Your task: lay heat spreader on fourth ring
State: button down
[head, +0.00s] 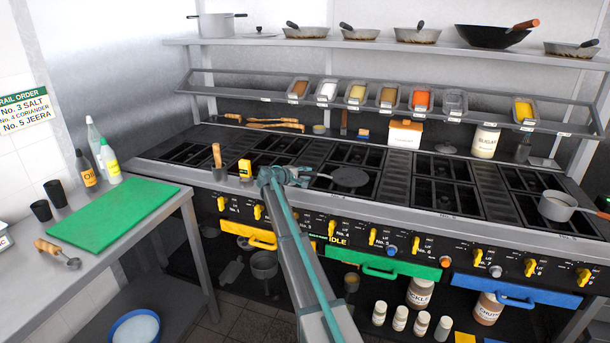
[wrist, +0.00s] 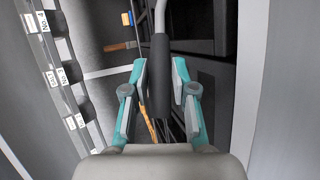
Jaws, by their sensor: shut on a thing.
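The heat spreader (head: 350,177) is a dark round disc with a handle, seen over the middle burners of the range in the head view. My gripper (head: 308,175) is at its left, shut on its handle. In the wrist view the black handle (wrist: 160,60) runs between the two fingers of my gripper (wrist: 161,80). The disc itself is not clear there. The range (head: 470,197) has several black grated rings. Knob labels on its front include No. 4 and No. 5. Whether the disc touches the grate, and which ring it is over, I cannot tell.
A saucepan (head: 557,205) stands at the right end. A rail with spice tubs (head: 357,92) runs above the back. A green board (head: 110,218) lies left.

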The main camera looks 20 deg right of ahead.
jog(key=shift+f, duration=0.2)
dwell(0.3)
jog(key=c, duration=0.8)
grip_release()
jog(key=shift+c, duration=0.2)
jog(key=shift+f, duration=0.1)
jog(key=shift+a, duration=0.1)
jog(key=v, duration=1.2)
